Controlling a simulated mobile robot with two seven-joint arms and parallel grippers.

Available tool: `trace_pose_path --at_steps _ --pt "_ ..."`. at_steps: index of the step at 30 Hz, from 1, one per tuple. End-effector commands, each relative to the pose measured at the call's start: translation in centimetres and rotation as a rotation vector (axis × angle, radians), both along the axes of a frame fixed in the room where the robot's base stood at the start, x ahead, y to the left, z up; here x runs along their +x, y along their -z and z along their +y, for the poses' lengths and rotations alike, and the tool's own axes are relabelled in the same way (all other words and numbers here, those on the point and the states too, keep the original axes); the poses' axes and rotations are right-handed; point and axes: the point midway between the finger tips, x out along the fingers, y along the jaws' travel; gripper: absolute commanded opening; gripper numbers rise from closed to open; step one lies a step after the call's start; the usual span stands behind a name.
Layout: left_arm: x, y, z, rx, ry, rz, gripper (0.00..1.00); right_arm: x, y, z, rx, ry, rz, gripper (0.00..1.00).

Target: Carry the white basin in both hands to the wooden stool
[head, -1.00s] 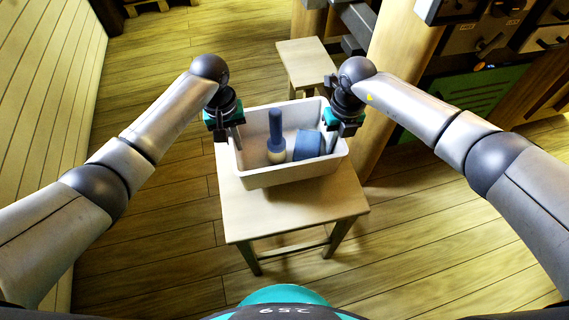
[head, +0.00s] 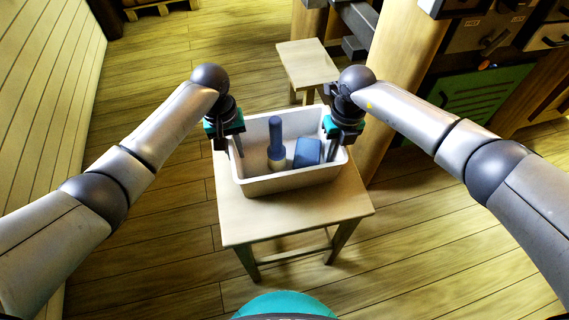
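The white basin (head: 290,182) is over the top of a pale wooden stool (head: 290,218) in the middle of the head view. I cannot tell whether it rests on it or hangs just above. A blue bottle-like thing (head: 276,138) with a cream base and a blue block (head: 307,152) are in the basin. My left gripper (head: 232,147) is on the basin's left rim, and my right gripper (head: 341,144) is on its right rim. Each appears shut on the rim, though the fingertips are partly hidden. The basin looks about level.
A second, smaller-looking wooden stool (head: 308,62) with a bare top stands behind. A thick wooden post (head: 397,70) and a cabinet with a green panel (head: 482,100) are at the right. A plank wall (head: 45,90) is at the left. The floor left of the near stool is clear.

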Motion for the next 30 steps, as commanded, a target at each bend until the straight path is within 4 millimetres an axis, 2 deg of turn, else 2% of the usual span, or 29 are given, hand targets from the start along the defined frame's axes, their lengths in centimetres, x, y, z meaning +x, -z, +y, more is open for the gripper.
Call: trace_pose_path --at_steps 1,4,14,19,24,30 --pt "0.0 0.0 0.0 0.0 0.0 0.0 0.25 0.0 0.0 0.0 0.0 0.0 0.0 0.25" --pt "0.0 -0.1 0.0 -0.001 0.0 -0.001 0.35 0.0 0.0 0.0 0.0 0.0 0.0 0.35" --pt "0.1 -0.6 0.0 -0.002 0.0 -0.002 0.35 0.0 0.0 0.0 0.0 0.0 0.0 0.35" --pt "0.1 -3.0 0.2 -0.002 0.0 -0.006 0.35 0.0 0.0 0.0 0.0 0.0 0.0 0.35" --pt "0.1 -6.8 0.4 -0.002 0.001 -0.007 0.35 0.0 0.0 0.0 0.0 0.0 0.0 0.35" --pt "0.0 -10.4 0.6 -0.001 0.0 -0.004 0.35 0.0 0.0 0.0 0.0 0.0 0.0 0.35"
